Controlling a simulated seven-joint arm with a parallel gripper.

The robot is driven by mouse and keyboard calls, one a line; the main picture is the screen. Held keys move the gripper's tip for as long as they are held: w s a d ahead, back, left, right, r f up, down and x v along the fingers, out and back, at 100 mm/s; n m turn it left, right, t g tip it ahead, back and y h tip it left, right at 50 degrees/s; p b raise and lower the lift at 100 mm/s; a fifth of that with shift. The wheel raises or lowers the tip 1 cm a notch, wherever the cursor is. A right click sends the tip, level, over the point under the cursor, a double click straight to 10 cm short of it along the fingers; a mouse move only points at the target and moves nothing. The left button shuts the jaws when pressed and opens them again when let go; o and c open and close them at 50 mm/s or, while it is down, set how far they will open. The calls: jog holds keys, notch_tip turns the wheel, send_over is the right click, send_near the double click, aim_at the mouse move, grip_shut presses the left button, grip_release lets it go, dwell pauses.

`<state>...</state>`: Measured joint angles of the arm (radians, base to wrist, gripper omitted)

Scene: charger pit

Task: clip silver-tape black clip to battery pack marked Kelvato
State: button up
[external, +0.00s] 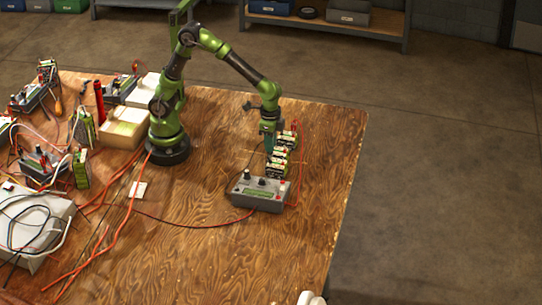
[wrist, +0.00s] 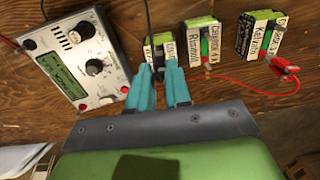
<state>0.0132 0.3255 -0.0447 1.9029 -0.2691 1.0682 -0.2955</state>
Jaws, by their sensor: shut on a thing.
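My gripper (wrist: 161,82) has two teal fingers, shut on a small dark clip (wrist: 158,71) at the front of the nearest battery pack (wrist: 160,46). A black wire (wrist: 149,18) rises from there. Any silver tape on the clip is too small to make out. The pack marked Kelvato (wrist: 262,36) is at the far right of the wrist view, apart from my gripper, with a red clip (wrist: 287,66) at its lower right corner. In the external view my gripper (external: 268,147) points down beside the row of packs.
A middle pack (wrist: 201,44) stands between the nearest pack and Kelvato. The grey charger (wrist: 82,57) with a green display is at left; it also shows in the external view (external: 260,193). A red wire (wrist: 232,84) loops in front of the packs.

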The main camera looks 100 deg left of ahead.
jog(key=shift+r, duration=1.3)
jog(key=shift+r, duration=0.1)
jog(key=shift+r, duration=0.3)
jog(key=r, duration=0.1)
jog(key=a+r, duration=0.1)
jog(key=r, duration=0.1)
jog(key=shift+r, duration=0.2)
jog(key=a, duration=1.5)
jog(key=shift+a+f, duration=0.1)
jog(key=shift+f, duration=0.15)
jog(key=shift+f, duration=3.4)
jog(key=shift+f, duration=0.2)
